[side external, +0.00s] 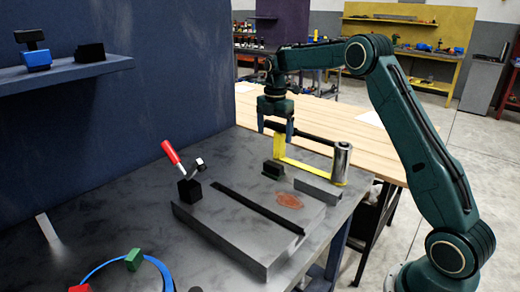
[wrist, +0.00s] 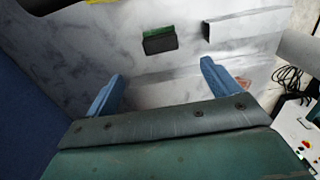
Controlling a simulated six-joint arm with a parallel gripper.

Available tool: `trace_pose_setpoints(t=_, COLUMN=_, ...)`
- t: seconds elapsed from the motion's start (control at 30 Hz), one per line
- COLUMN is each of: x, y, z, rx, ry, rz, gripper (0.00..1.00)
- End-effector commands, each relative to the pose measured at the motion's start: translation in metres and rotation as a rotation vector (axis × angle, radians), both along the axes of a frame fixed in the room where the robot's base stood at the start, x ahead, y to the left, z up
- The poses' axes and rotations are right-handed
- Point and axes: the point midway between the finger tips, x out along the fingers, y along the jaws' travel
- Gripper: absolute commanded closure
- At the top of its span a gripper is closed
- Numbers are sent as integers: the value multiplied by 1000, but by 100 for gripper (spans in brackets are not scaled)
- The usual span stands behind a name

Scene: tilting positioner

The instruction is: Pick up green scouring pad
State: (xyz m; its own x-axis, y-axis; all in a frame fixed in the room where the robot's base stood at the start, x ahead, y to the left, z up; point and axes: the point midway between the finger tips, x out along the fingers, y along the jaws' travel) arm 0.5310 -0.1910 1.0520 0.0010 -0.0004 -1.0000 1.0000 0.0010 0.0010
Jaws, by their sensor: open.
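The green scouring pad (side external: 272,168) is a small, dark block with a green face, standing on the grey metal table behind the raised plate. In the wrist view the pad (wrist: 160,43) lies ahead of my fingertips, roughly centred between them but beyond them. My gripper (side external: 276,130) has blue fingers and is above the table, higher than the pad and apart from it. In the wrist view my gripper (wrist: 161,70) has its fingers spread wide with nothing between them.
A yellow frame (side external: 305,172) with a silver cylinder (side external: 342,160) stands right beside the pad. A grey angle bar (side external: 319,190) lies in front. The raised plate (side external: 225,230) carries a red-handled clamp (side external: 170,153). A blue wall panel (side external: 170,95) bounds the left; the table's left middle is fairly clear.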

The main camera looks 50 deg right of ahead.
Motion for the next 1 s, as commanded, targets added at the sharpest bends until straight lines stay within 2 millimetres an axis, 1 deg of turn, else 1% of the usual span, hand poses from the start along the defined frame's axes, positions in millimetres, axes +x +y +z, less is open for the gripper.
trace_pose_setpoints(t=0.17, x=-1, y=1, z=-20, rx=1, ry=4, rz=0, gripper=11)
trace_pose_setpoints(t=0.4, x=-1, y=1, z=-56, rx=2, ry=4, rz=-1, gripper=11)
trace_pose_setpoints(t=0.5, x=-1, y=1, z=-69, rx=1, ry=3, rz=-1, gripper=11)
trace_pose_setpoints(t=0.63, x=-1, y=1, z=-78, rx=1, ry=2, rz=-1, gripper=11)
trace_pose_setpoints(t=0.9, x=-1, y=0, z=-81, rx=1, ry=1, rz=-1, gripper=11)
trace_pose_setpoints(t=1.0, x=-1, y=1, z=-85, rx=1, ry=2, rz=-1, gripper=11)
